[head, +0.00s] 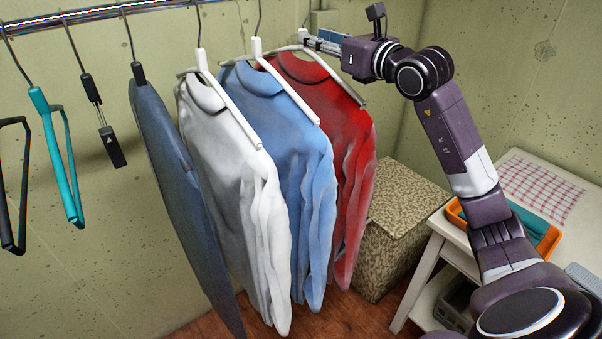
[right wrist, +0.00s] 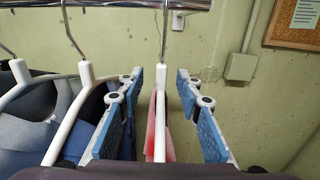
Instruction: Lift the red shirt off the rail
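The red shirt (head: 358,150) hangs from the chrome rail (head: 100,13) on a white hanger, at the right end of the row of clothes. My right gripper (head: 312,40) is at the top of that hanger, just under its hook. In the right wrist view the white hanger (right wrist: 160,115) stands between the two blue-padded fingers of my right gripper (right wrist: 160,82), with a visible gap on each side. The fingers are open. Narrow strips of the red shirt (right wrist: 168,140) show beside the hanger. My left gripper is not in view.
A blue shirt (head: 305,140) hangs close left of the red one, then a white shirt (head: 235,150) and a dark blue garment (head: 175,160). Empty hangers (head: 60,150) hang farther left. A patterned box (head: 400,215) and white table (head: 440,245) stand at right.

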